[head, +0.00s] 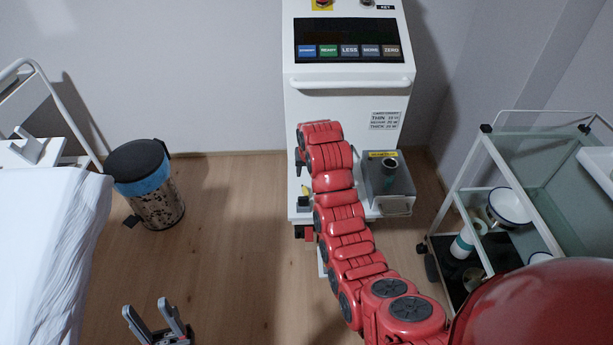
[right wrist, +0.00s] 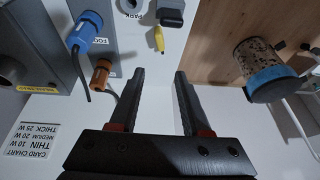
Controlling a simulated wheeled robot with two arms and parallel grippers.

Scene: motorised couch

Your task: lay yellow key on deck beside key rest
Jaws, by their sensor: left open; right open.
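The small yellow key (head: 305,189) is on the white deck (head: 297,214) at the front of the machine, right by a small dark grey block (head: 303,202) that looks like the key rest. In the right wrist view the yellow key (right wrist: 158,39) sits at the edge of the grey block (right wrist: 171,12); whether it touches the block or the deck is unclear. My right gripper (right wrist: 159,73) is open and empty, with the key beyond its fingertips. In the head view my right arm hides most of that gripper. My left gripper (head: 155,307) is open and empty, low over the floor.
Blue (right wrist: 84,32) and orange (right wrist: 101,75) handled tools stand near the right gripper. A glass trolley (head: 530,150) is at right; a pedal bin (head: 147,182) and bed (head: 45,235) are at left. The middle floor is clear.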

